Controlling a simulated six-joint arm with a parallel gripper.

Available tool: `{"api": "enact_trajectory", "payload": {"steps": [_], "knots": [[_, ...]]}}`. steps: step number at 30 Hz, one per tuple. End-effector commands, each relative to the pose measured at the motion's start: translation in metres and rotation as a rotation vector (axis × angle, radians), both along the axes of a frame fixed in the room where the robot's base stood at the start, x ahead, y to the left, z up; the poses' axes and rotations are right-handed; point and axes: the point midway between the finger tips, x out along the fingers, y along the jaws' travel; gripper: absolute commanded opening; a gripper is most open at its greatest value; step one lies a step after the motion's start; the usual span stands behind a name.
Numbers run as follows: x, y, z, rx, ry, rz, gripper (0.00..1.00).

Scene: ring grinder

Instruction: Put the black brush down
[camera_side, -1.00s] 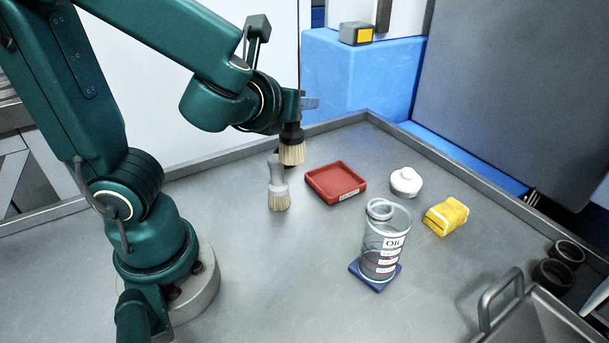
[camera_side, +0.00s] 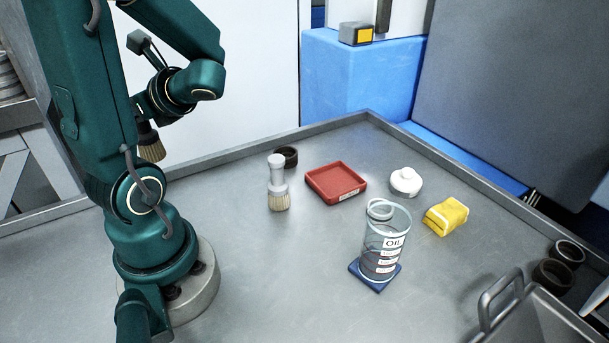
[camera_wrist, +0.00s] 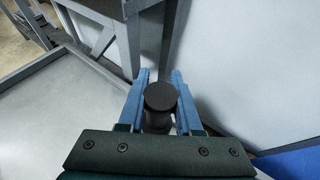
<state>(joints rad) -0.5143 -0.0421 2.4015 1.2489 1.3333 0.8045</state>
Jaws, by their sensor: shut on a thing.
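The black brush (camera_side: 151,147) hangs bristles down at the left of the side view, partly hidden behind my arm. Its round black handle top (camera_wrist: 160,97) shows in the wrist view between the two blue fingers of my gripper (camera_wrist: 160,90), which is shut on it. In the side view the fingers are hidden. The brush is held up in the air, near the table's back left edge. A grey brush (camera_side: 277,183) with pale bristles stands upright on the metal table (camera_side: 235,250).
A dark ring (camera_side: 287,156) lies behind the grey brush. A red tray (camera_side: 336,182), a white lidded pot (camera_side: 406,182), a yellow pack (camera_side: 446,216) and an oil beaker (camera_side: 384,245) on a blue pad stand to the right. Dark rings (camera_side: 556,270) lie far right. The front middle is clear.

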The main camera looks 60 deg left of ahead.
Motion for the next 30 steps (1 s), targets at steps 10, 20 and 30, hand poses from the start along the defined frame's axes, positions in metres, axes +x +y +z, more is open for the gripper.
{"api": "enact_trajectory", "payload": {"steps": [10, 20, 30], "knots": [[0.030, 0.001, -0.020, -0.004, 0.006, 0.013, 0.00], [0.079, 0.001, -0.050, -0.002, 0.003, 0.014, 0.00], [0.113, 0.000, -0.070, 0.000, 0.001, 0.015, 0.00]]}}
